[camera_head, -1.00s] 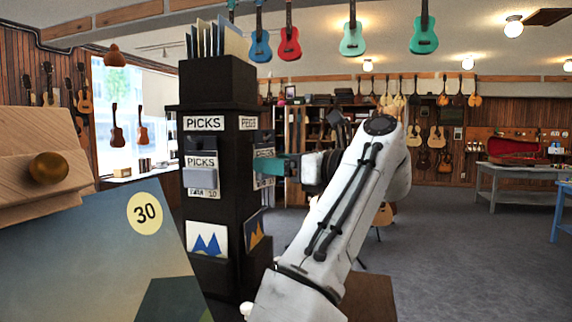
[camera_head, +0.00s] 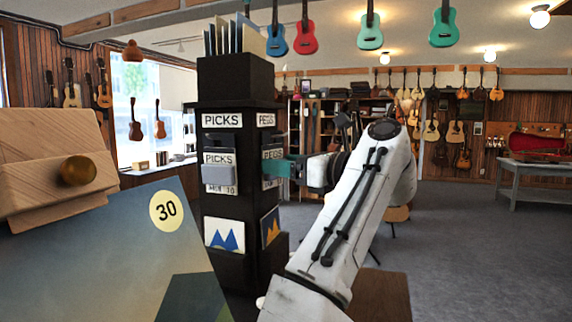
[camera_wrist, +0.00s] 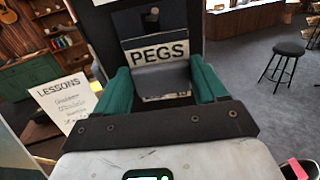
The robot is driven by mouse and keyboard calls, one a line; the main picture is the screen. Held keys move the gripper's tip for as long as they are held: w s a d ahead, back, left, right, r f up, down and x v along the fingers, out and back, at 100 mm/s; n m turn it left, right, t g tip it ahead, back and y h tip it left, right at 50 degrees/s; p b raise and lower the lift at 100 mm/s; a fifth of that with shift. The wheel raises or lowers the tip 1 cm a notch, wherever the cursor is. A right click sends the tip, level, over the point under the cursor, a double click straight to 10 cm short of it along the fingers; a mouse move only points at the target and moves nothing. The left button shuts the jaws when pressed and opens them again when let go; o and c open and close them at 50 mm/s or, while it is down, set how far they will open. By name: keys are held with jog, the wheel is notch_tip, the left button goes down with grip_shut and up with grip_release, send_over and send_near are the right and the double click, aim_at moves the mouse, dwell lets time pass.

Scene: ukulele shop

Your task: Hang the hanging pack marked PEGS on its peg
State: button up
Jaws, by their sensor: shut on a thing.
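The PEGS pack (camera_head: 271,157) has a white label above a grey body. It is at the right face of the black stand (camera_head: 228,135). In the wrist view the pack (camera_wrist: 160,80) is between the teal fingers of my gripper (camera_wrist: 163,88), which is shut on it. My gripper (camera_head: 284,167) reaches in from the right. A small shiny peg end (camera_wrist: 153,14) shows above the label in front of a dark surface. I cannot tell whether the pack is on the peg, or how deep.
A PICKS pack (camera_head: 219,175) hangs on the stand's front face. Cards (camera_head: 224,235) sit lower on the stand. A blue panel marked 30 (camera_head: 140,250) fills the near left. A stool (camera_wrist: 287,55) and open floor lie to the right.

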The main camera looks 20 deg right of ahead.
jog(key=o, duration=1.2)
